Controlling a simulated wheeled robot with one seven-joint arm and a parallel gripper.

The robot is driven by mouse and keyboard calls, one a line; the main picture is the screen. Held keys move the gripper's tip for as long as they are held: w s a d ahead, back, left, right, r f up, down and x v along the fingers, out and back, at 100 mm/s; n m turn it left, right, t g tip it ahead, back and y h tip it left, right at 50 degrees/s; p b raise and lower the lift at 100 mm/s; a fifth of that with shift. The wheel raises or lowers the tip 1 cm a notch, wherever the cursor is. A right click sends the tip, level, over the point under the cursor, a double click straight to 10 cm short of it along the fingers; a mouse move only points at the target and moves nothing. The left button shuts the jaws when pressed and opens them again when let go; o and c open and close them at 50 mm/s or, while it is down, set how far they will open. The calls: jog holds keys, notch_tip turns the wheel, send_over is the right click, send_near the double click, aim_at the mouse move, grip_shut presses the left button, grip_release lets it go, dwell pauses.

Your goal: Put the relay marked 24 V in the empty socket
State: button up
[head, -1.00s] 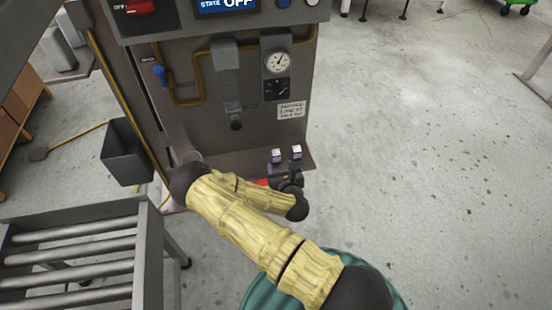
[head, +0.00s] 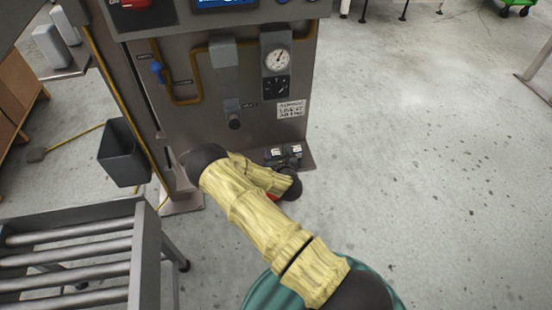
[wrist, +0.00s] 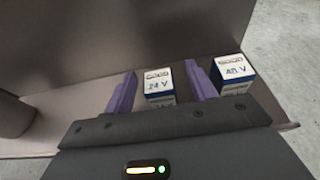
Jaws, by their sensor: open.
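The relay marked 24 V (wrist: 158,84) is a small white-topped block with blue on its sides, standing on a ledge. In the wrist view it shows between the two purple fingers of my open gripper (wrist: 160,70), with gaps on both sides; the fingers do not grip it. A similar relay (wrist: 233,71), whose marking looks like 48 V, stands to the right, beyond the right finger. In the head view my gripper (head: 285,162) is at the two relays, and my arm hides part of the ledge. I cannot make out an empty socket in either view.
The ledge (head: 306,160) sticks out from a grey cabinet (head: 200,125) with a gauge (head: 277,60), a knob and yellow piping. A dark bin (head: 122,155) hangs at its left. A roller conveyor (head: 70,240) stands at lower left. The floor at right is clear.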

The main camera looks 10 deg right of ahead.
aim_at(276, 152)
jog(key=shift+w+a+f, duration=0.1)
jog(key=shift+w+f, duration=0.05)
jog(key=shift+w, duration=0.15)
jog(key=shift+s, duration=0.1)
jog(key=c, duration=1.2)
jog(key=shift+o, duration=0.2)
jog(key=shift+r, duration=0.2)
notch_tip(276, 152, up, 10)
jog(key=p, duration=0.2)
jog(key=shift+f+p, duration=0.1)
jog(key=shift+p, duration=0.3)
